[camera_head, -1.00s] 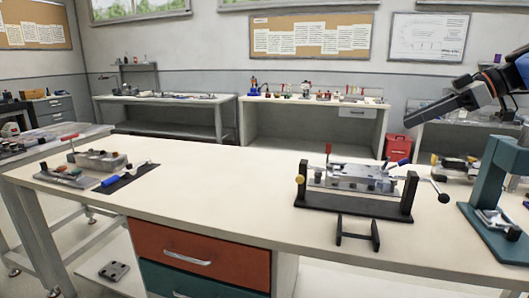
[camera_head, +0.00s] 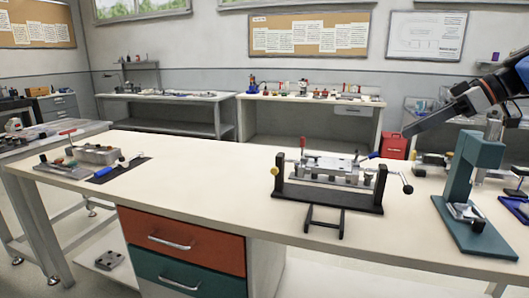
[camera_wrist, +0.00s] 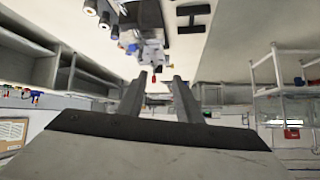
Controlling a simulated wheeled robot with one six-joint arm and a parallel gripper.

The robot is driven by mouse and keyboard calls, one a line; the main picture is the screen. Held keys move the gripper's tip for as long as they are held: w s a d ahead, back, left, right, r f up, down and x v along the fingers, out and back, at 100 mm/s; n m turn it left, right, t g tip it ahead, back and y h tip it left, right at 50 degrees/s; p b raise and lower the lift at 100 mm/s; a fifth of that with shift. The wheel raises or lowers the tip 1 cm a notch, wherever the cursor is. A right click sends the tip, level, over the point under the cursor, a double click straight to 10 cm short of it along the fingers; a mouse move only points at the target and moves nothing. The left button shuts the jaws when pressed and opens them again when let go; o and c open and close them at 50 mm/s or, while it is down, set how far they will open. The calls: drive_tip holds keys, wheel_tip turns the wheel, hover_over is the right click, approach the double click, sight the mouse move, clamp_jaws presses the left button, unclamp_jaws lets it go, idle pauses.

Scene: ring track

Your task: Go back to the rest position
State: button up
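My gripper (camera_head: 407,131) is at the right of the head view, in the air above the workbench (camera_head: 225,165), right of the clamp fixture. In the wrist view my gripper's two fingers (camera_wrist: 159,76) stand apart with nothing held between them. The bench shows at the top of the wrist view, with blurred fixture parts beyond the fingertips. My upper arm is cut off by the right edge of the head view.
A metal clamp fixture (camera_head: 328,170) on a black base stands on the bench. A teal press (camera_head: 462,185) stands right of it, close below my arm. Tools lie on a dark mat (camera_head: 125,170) at the left. The bench's middle is clear.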

drive_tip(key=s+a+f+m+g+h, duration=0.1)
drive_tip(key=s+a+f+m+h, duration=0.2)
drive_tip(key=s+f, duration=0.4)
drive_tip(key=s+a+f+m+h, duration=0.1)
drive_tip(key=s+a+f+m, duration=0.2)
drive_tip(key=s+a+f, duration=0.45)
drive_tip(key=s+d+f+m+h, duration=0.1)
drive_tip(key=s+f, duration=0.3)
drive_tip(key=f, duration=0.4)
drive_tip(key=s+d+f+m+h, duration=0.1)
drive_tip(key=s+f+m+h, duration=0.2)
drive_tip(key=f, duration=0.6)
drive_tip(key=shift+s+d+m+t+h, duration=0.25)
drive_tip(key=shift+s+m+t+h, duration=0.2)
drive_tip(key=shift+s, duration=0.4)
